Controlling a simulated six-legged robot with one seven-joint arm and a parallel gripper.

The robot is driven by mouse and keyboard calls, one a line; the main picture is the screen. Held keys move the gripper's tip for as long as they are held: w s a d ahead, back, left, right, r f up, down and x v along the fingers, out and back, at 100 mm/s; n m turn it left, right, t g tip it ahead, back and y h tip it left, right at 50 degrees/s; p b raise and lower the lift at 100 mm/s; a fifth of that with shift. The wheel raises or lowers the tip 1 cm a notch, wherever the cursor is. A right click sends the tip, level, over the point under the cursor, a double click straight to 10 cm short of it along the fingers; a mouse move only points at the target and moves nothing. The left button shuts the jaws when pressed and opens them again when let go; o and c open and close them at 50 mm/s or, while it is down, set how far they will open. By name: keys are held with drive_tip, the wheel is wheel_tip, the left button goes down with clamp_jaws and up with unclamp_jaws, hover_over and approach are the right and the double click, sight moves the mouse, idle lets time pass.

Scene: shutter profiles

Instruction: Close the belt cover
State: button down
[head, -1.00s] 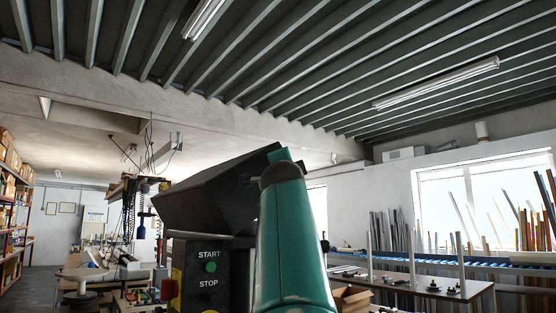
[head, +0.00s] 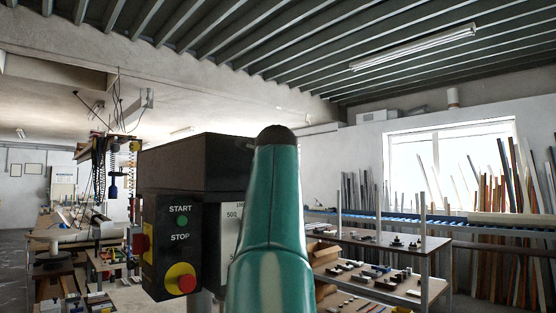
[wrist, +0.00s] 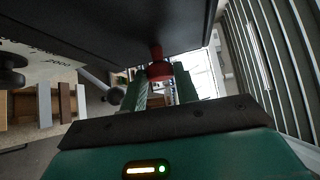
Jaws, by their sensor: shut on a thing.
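The belt cover (head: 195,160) is the black box-like hood on top of the drilling machine in the head view. It looks level and down on the machine head; my arm (head: 272,210) hides its right end. In the wrist view the dark cover (wrist: 115,28) fills the upper part. A red knob (wrist: 158,67) hangs from it on a short stem. My gripper (wrist: 161,84) is shut on this knob, with a green finger on each side. The fingers are hidden in the head view, and so is any gap at the cover's far edge.
The control box (head: 177,245) with START and STOP buttons and a red emergency knob (head: 180,279) is on the machine's front, close to my arm. A bench (head: 425,243) with small parts stands at right. Another cluttered bench (head: 65,225) is at left.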

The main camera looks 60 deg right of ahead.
drive_tip(key=shift+d+f, duration=0.15)
drive_tip(key=shift+f, duration=0.15)
drive_tip(key=c, duration=1.1)
unclamp_jaws()
drive_tip(key=shift+s, duration=0.1)
drive_tip(key=shift+o, duration=0.2)
drive_tip(key=shift+r, duration=0.1)
drive_tip(key=shift+a, duration=0.2)
drive_tip(key=v, duration=1.3)
drive_tip(key=shift+a, duration=0.3)
drive_tip(key=shift+r, duration=0.1)
